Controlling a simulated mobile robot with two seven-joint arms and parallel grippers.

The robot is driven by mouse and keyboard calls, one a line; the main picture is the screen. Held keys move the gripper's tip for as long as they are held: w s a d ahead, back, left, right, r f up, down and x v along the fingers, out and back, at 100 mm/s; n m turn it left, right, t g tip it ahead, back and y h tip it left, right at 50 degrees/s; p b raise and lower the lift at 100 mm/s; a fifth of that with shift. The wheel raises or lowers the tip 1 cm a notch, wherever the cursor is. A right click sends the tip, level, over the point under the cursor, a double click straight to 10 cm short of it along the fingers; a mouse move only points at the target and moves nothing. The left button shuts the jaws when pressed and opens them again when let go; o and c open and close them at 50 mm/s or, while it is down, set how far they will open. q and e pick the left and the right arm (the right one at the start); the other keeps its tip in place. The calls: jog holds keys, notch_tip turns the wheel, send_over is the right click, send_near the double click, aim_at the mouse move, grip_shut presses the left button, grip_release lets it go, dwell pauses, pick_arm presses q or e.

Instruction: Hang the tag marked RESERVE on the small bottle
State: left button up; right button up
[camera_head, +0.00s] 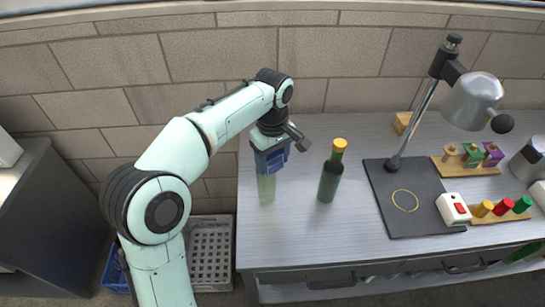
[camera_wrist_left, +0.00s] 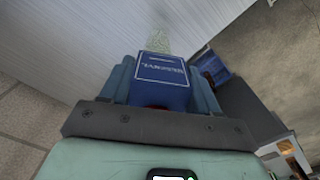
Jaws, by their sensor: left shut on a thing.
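My left gripper (camera_head: 270,160) is shut on a blue tag (camera_wrist_left: 162,80). The tag has a white border and white lettering that appears upside down and too small to read surely. The gripper points down over a pale, see-through greenish bottle (camera_head: 266,190), which stands upright near the table's left edge. Its top is hidden behind the gripper; a pale greenish piece of it (camera_wrist_left: 158,42) shows beyond the tag in the left wrist view. I cannot tell whether the tag is around its neck. A dark green bottle (camera_head: 329,180) with an orange cap stands to the right. My right gripper is out of view.
The grey table (camera_head: 300,235) is clear in front of the bottles. A black mat (camera_head: 425,222) with a yellow ring and a lamp (camera_head: 470,98) lie right. Wooden racks with coloured pieces (camera_head: 468,163) and a white-red box (camera_head: 453,209) are farther right. A grey crate (camera_head: 211,240) is on the floor.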

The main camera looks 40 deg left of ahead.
pick_arm(q)
jog(key=shift+f, duration=0.45)
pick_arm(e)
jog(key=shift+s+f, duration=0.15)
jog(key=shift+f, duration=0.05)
pick_arm(q)
jog(key=shift+f+b, duration=0.3)
jog(key=shift+f, duration=0.2)
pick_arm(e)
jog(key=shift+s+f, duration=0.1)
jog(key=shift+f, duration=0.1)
pick_arm(q)
jog(key=o, duration=0.8)
jog(key=shift+c, duration=0.2)
jog(key=shift+r, duration=0.15)
jog(key=shift+r+p, duration=1.4)
jog(key=shift+r, duration=0.55)
jog(key=shift+r+p, duration=1.2)
jog(key=shift+r, duration=0.8)
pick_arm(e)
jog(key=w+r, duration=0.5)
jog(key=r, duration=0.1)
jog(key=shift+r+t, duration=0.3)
